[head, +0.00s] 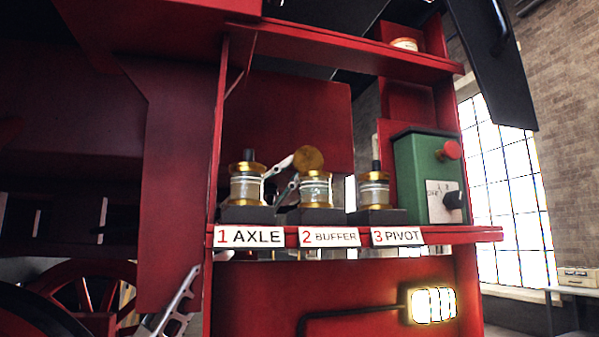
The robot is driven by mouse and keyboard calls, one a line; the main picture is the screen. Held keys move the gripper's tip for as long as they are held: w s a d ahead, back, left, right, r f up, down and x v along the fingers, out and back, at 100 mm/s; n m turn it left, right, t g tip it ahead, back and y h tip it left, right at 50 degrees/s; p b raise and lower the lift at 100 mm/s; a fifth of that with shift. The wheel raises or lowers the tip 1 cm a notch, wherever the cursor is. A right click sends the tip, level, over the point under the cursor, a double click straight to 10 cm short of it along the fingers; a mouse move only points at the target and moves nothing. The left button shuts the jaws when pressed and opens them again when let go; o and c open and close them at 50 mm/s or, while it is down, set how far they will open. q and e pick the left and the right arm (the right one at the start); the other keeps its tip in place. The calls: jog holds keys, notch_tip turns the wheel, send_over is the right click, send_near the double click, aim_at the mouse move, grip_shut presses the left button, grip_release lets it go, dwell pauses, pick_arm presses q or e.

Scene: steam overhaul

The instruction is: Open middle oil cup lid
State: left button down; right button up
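The middle oil cup (316,190), above the "2 BUFFER" label, is a glass cup with brass rims. Its brass lid (309,159) stands tilted up above the cup, its round face towards me. Two pale fingers of a gripper (296,170) show between the first and middle cups, set apart. The upper fingertip is at the lid's left edge; whether it touches is unclear. Its arm is hidden; I take it as my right gripper. Another slotted silver gripper part (177,305), apparently my left, points up at the lower left, far from the cups; its opening is unclear.
The axle cup (246,187) and pivot cup (374,190) stand close on either side, with black knobs on top. A green box (415,180) with a red button is at the right. A lit lamp (432,305) sits below the red shelf (455,236).

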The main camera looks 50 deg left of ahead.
pick_arm(q)
jog(key=shift+a+f+n+t, duration=0.1)
jog(key=shift+f+n+t, duration=0.05)
jog(key=shift+n+t, duration=0.4)
jog(key=c, duration=2)
grip_release()
jog(key=shift+c, duration=0.2)
jog(key=shift+w, duration=0.1)
jog(key=shift+f, duration=0.1)
jog(key=v, duration=1.1)
jog(key=shift+s+a, duration=0.3)
jog(key=shift+a, duration=0.05)
jog(key=shift+f, duration=0.1)
